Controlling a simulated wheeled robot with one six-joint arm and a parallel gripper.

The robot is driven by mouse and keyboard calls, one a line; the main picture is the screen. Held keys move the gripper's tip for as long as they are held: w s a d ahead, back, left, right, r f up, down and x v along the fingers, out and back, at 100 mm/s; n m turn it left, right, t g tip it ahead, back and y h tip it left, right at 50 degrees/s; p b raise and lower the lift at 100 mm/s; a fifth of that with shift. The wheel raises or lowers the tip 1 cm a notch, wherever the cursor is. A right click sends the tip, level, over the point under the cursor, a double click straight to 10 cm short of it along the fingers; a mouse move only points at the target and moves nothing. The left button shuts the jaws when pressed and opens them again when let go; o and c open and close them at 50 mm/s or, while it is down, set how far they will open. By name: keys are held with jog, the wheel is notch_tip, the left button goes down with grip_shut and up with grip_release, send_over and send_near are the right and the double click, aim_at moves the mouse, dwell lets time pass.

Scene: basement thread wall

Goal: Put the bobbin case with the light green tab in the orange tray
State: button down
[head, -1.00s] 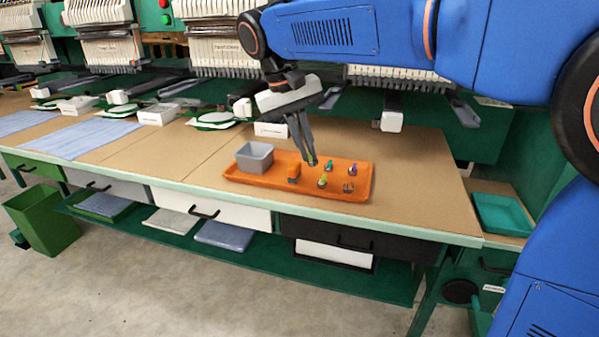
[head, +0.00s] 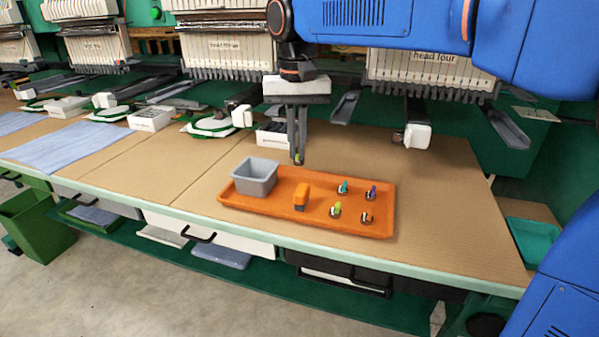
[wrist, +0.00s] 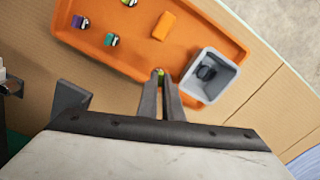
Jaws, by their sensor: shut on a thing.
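My gripper (head: 297,160) is shut on a small bobbin case (wrist: 159,72); only a bit of its light green tab shows between the fingertips. In the head view it hangs above the bench near the back rim of the orange tray (head: 318,221), by the grey bin's right side. The tray also shows in the wrist view (wrist: 112,65). Other bobbin cases stand in it: one with a teal tab (head: 343,187), one purple (head: 371,192), one yellow-green (head: 336,209) and one orange-brown (head: 367,215).
A grey bin (head: 255,177) stands in the tray's left end; something dark lies inside it in the wrist view (wrist: 206,72). An orange block (head: 301,197) stands mid-tray. Machine heads (head: 430,70) and a white box (head: 273,135) are behind. Bench right of the tray is clear.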

aim_at(297, 158)
jog(key=shift+f, duration=3)
jog(key=c, duration=1.9)
grip_release()
jog(key=shift+f, duration=0.1)
notch_tip(297, 158, up, 12)
jog(key=shift+r, duration=0.1)
